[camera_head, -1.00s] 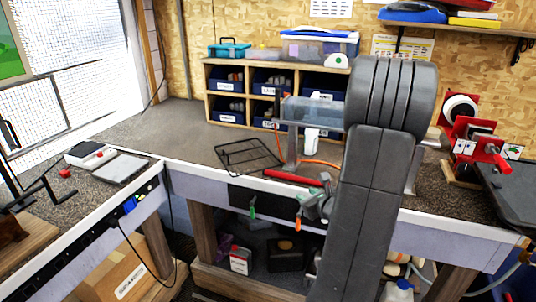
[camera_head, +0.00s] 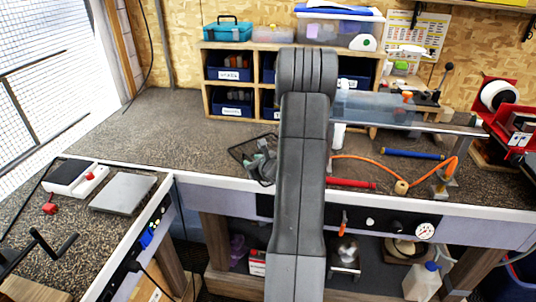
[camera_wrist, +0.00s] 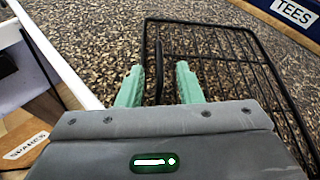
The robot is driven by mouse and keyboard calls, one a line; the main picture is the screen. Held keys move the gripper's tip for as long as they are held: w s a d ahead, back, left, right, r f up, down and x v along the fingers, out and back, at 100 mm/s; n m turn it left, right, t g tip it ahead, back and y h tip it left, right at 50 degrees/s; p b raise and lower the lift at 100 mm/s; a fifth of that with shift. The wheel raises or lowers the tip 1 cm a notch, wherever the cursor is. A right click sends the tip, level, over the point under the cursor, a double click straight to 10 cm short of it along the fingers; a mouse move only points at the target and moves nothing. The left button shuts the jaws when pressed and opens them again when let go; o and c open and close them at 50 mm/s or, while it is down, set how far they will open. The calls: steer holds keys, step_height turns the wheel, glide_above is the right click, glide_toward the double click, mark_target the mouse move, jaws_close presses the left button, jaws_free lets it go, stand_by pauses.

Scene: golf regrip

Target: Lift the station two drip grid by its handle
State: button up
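The drip grid is a black wire rack (camera_head: 242,153) on the speckled bench top, partly hidden behind my arm. In the wrist view the grid (camera_wrist: 237,62) fills the middle and right, with its bars over the bench. A narrow upright black loop, which looks like its handle (camera_wrist: 159,58), stands at its left part. My gripper (camera_wrist: 158,82) has two green fingers spread apart, and the lower part of the loop shows between them. I see no finger touching it. In the head view my gripper (camera_head: 264,163) is over the grid, partly hidden by my arm.
A wooden cubby with labelled bins (camera_head: 230,90) stands behind the grid. To the right are a clear tank (camera_head: 375,107), a red bar (camera_head: 351,183), a blue bar (camera_head: 413,154) and an orange hose (camera_head: 440,176).

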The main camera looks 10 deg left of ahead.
steer(key=shift+x, duration=1.1)
steer(key=shift+c, duration=0.4)
jaws_close()
steer(key=shift+r, duration=0.1)
